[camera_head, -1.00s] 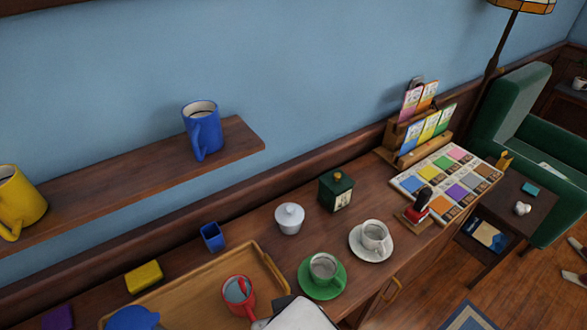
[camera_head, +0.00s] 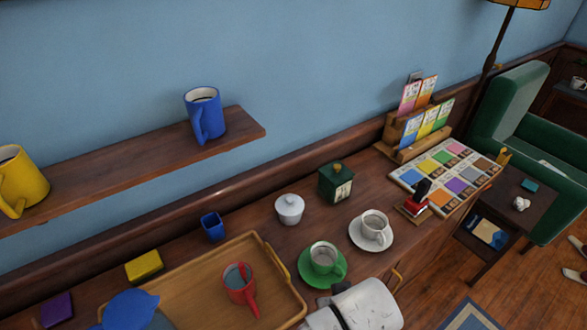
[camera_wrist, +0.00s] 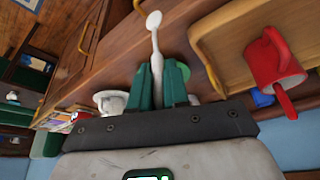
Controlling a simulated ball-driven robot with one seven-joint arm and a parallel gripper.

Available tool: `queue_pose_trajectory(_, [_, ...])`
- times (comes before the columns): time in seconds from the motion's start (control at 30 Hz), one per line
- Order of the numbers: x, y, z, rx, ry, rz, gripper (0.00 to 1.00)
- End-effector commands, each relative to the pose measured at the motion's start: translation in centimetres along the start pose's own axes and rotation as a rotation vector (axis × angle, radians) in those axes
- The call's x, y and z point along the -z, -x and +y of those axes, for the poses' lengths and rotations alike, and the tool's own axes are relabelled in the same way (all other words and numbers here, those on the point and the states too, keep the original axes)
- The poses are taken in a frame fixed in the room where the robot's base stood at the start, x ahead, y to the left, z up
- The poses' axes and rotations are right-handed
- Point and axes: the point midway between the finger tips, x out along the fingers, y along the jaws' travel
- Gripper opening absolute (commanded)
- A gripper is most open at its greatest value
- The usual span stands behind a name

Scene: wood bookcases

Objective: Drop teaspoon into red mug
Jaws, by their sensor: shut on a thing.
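The red mug (camera_head: 236,288) stands upright on the wooden tray (camera_head: 285,296), and its inside looks grey. It also shows at the right of the wrist view (camera_wrist: 270,65), where the picture is turned over. In the wrist view, my gripper (camera_wrist: 161,78) has its green fingers shut on the pale teaspoon (camera_wrist: 154,40), whose bowl end points away from the gripper. The teaspoon is clear of the mug, off to its side. In the head view my white wrist shows at the bottom, right of the mug; the fingers and teaspoon are hidden there.
A green cup on a green saucer (camera_head: 308,279) and a white cup on a white saucer (camera_head: 385,245) stand right of the tray. A lidded white sugar bowl (camera_head: 290,210) and a green box (camera_head: 335,183) stand behind. A blue object (camera_head: 130,308) lies at the tray's left.

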Motion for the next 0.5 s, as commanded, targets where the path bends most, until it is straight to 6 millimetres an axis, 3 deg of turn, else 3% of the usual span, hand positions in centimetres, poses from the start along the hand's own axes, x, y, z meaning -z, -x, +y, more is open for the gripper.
queue_pose_trajectory(0.03, [-0.7,-2.2,2.0,-0.012,-0.025,-0.006,0.0])
queue_pose_trajectory(0.2, [-2.2,-6.6,7.3,-0.036,-0.08,-0.001,0.0])
queue_pose_trajectory(0.33, [-3.3,-8.3,9.8,-0.048,-0.106,0.002,0.0])
queue_pose_trajectory(0.5, [-3.7,-9.1,11.0,-0.054,-0.118,0.006,0.0])
